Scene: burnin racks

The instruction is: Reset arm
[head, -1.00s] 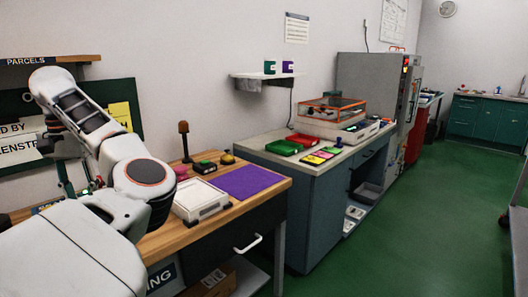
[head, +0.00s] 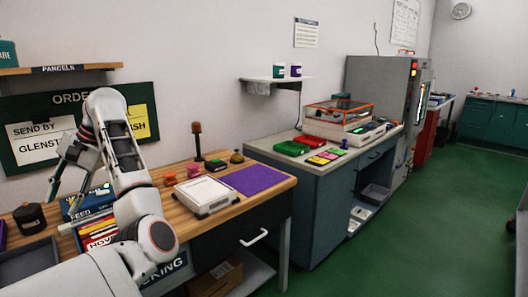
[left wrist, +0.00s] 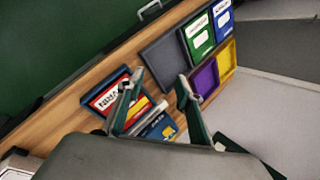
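My left arm rises from the bottom of the head view and bends down at the left, over the wooden bench (head: 265,192). My left gripper (head: 62,185) hangs above the bench's left part, in front of the order board. In the left wrist view its two fingers (left wrist: 161,77) are spread apart with nothing held between them. Beyond and beneath them lie red-and-white and blue boxes or booklets (left wrist: 110,98) and an empty grey tray (left wrist: 163,57). My right gripper is not in view.
A white device (head: 205,196) and a purple mat (head: 259,180) lie on the bench. A black pot (head: 30,217) and a dark tray (head: 28,264) are at its left. Coloured trays (left wrist: 205,78) show in the wrist view. Green floor (head: 400,230) is open at the right.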

